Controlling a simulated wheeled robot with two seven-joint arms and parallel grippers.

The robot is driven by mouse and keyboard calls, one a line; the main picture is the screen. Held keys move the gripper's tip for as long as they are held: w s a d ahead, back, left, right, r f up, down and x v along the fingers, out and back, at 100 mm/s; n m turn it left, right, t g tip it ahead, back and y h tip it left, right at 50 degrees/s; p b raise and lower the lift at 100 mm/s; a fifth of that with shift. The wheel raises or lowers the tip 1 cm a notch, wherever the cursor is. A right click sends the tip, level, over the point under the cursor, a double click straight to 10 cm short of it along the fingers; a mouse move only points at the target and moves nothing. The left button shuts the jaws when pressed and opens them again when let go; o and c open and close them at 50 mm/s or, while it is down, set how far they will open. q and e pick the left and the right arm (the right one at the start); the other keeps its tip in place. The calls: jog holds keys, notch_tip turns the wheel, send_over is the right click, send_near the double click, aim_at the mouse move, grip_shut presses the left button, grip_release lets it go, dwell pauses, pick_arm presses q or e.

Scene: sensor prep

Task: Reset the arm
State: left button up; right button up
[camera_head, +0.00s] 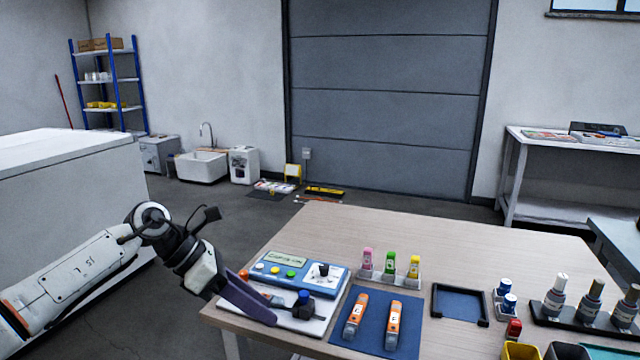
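My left arm (80,275) comes in from the left, and its gripper (262,308) hangs over the left front edge of the wooden table (450,235). One long dark purple finger shows clearly; the other is hidden or not distinct, so the opening cannot be judged. The finger overlaps a white board (312,326) that bears a dark fixture with a blue knob (304,297). Whether it touches the board is unclear. A small orange part shows just behind the finger. My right arm and gripper are out of view.
A blue panel with coloured buttons (325,284) stands behind the board. To the right are a blue mat (375,338) with two orange-and-grey devices, pink, green and yellow bottles in a rack, an empty dark tray (460,304) and several grey bottles. The table's back is clear.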

pick_arm(q)
jog(key=s+d+n+t+h+p, duration=0.1)
jog(key=s+d+n+h, duration=0.35)
jog(key=d, duration=0.25)
jog(key=s+d+n+t+h+p, duration=0.1)
jog(key=s+d+n+t+h, duration=0.15)
jog(key=d+n+h, duration=0.4)
jog(key=s+a+f+n+t+y+p, duration=0.1)
jog(key=s+a+f+n+t+y, duration=0.35)
jog(key=n, duration=0.85)
jog(key=s+a+f+n+t+y+p, duration=0.1)
jog(key=a+f+n+t+y, duration=0.5)
jog(key=f+n+y, duration=0.5)
jog(key=s+a+f+n+g, duration=0.3)
jog(key=s+f+n, duration=0.2)
jog(key=s, duration=0.4)
jog(key=s+a+f+n+g+y, duration=0.1)
jog(key=s+a+f+n+g, duration=0.2)
jog(key=s, duration=0.6)
notch_tip(320, 180, down, 2)
jog(key=a+n+p, duration=0.1)
jog(key=n, duration=0.2)
jog(key=shift+a+f+g, duration=0.25)
jog(key=shift+g, duration=0.05)
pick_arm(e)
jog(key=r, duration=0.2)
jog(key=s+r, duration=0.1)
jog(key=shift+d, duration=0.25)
